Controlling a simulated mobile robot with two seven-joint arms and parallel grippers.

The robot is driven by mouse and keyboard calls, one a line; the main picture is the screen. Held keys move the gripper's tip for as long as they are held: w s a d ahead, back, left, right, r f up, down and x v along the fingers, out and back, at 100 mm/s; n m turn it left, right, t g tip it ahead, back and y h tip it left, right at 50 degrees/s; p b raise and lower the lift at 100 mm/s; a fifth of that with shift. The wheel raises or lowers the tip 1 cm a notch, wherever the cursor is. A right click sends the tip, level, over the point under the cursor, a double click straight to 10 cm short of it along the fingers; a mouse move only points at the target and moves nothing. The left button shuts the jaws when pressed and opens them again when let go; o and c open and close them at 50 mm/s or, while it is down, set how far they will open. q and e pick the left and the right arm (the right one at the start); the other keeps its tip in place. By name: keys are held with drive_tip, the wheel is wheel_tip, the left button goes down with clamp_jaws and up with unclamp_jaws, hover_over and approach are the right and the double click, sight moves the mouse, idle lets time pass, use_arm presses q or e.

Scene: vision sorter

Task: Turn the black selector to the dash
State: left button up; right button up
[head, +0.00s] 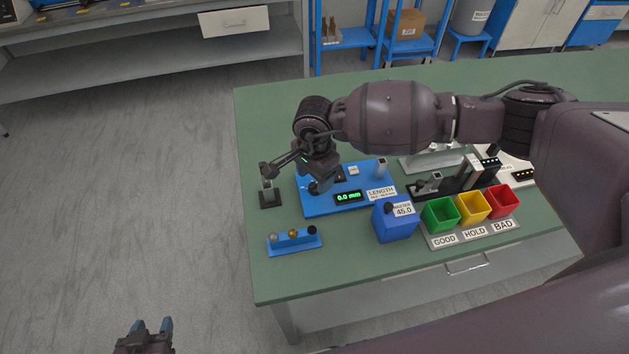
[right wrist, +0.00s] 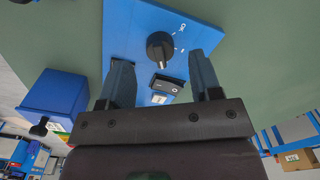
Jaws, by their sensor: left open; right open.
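The black selector (right wrist: 160,46) is a round knob with a pale pointer line on the blue panel (right wrist: 125,25) in the right wrist view. Small white marks are printed beside it; I cannot read them surely. My right gripper (right wrist: 158,60) is open, its two fingers pointing at the panel with the knob between and just beyond their tips; contact is not visible. In the head view my right gripper (head: 320,184) hangs over the left part of the blue panel (head: 322,209) and hides most of the selector. My left gripper (head: 148,330) is open and empty, low at the left, off the table.
A display (head: 348,197) reads 0.0 mm. A black rocker switch (right wrist: 166,85) lies near the right fingers. A blue rack (head: 294,243) stands in front.

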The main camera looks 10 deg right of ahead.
sight(315, 187)
drive_tip(key=shift+f, duration=1.25)
drive_tip(key=c, duration=0.9)
